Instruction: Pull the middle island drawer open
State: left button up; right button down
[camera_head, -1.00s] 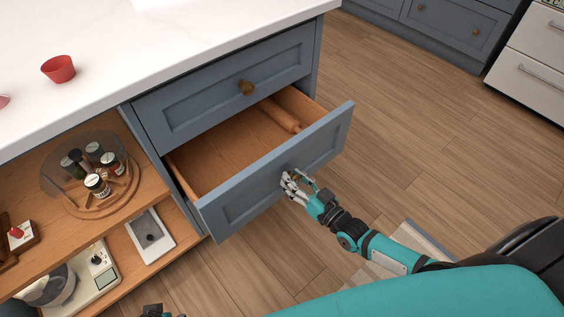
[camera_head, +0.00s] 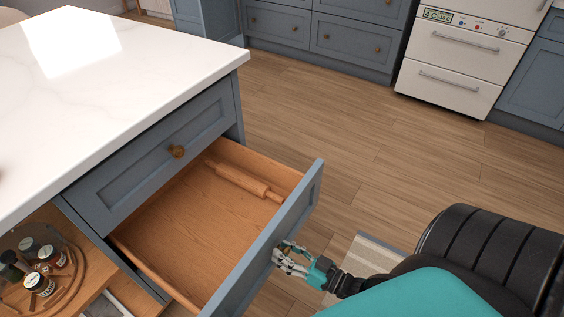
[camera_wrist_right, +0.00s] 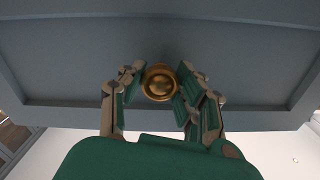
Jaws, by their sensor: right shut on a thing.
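The middle island drawer (camera_head: 265,262) stands well open, with its wooden inside showing and a rolling pin (camera_head: 243,181) lying in it. My right gripper (camera_head: 285,256) is at the outer face of the drawer front. In the right wrist view, the fingers of my right gripper (camera_wrist_right: 160,86) are shut around a round brass knob (camera_wrist_right: 160,82) on the blue-grey drawer front (camera_wrist_right: 240,60). In the head view the fingers mostly cover this knob. My left gripper is not in view.
A closed top drawer with a brass knob (camera_head: 177,152) sits above, under the white worktop (camera_head: 120,90). Spice jars (camera_head: 38,284) stand on a round turntable at lower left. A striped mat (camera_head: 365,262) lies on the wood floor. The floor beyond the drawer is clear.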

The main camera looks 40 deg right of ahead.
jog(key=c, duration=0.9)
grip_release()
jog(key=shift+s+d, duration=0.1)
jog(key=shift+s, duration=0.05)
jog(key=v, duration=1.1)
jog(key=shift+s+d, duration=0.1)
jog(key=shift+s, duration=0.25)
